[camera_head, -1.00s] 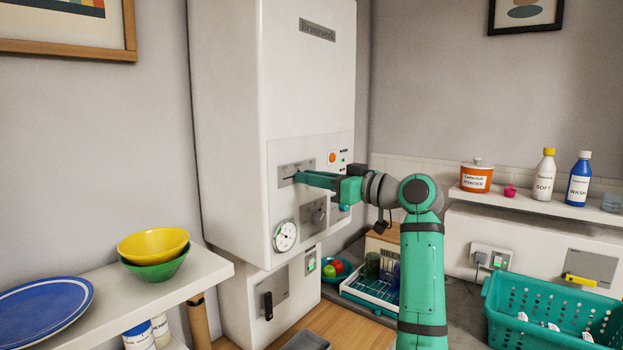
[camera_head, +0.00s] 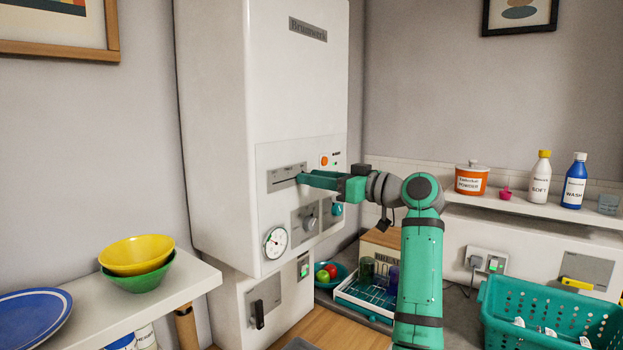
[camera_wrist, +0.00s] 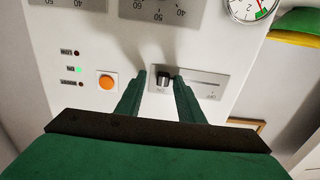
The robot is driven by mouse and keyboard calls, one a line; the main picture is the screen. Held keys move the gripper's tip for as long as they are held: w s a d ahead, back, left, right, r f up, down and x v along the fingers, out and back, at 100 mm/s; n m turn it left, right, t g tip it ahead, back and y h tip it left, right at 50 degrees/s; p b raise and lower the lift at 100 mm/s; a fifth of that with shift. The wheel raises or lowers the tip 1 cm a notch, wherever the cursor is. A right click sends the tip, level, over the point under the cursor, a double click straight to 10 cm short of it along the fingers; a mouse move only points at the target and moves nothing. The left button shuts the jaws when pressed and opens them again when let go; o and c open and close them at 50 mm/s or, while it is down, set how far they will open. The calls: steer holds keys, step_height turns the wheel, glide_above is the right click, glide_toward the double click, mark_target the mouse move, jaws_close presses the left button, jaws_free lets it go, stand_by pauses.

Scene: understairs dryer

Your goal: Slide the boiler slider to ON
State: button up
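The boiler (camera_head: 265,80) hangs on the wall, and its slider panel (camera_head: 275,182) has a horizontal slot. The wrist view shows this panel (camera_wrist: 215,80) upside down, with the OFF label at its right end. The dark slider knob (camera_wrist: 163,78) is at the left end of the slot there, above a small label too blurred to read surely. My gripper (camera_head: 303,178) is at the right end of the panel in the head view. Its green fingers (camera_wrist: 160,80) straddle the knob, apart from each other, with the right finger closer to it.
An orange button (camera_wrist: 107,82) and a lit green lamp (camera_wrist: 79,69) are beside the slider. Below it are a knob (camera_head: 310,223) and a gauge (camera_head: 275,242). A shelf (camera_head: 190,285) with bowls is at left, and a teal basket (camera_head: 550,310) at right.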

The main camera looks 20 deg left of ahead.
steer(key=v, duration=1.1)
steer(key=shift+d, duration=0.3)
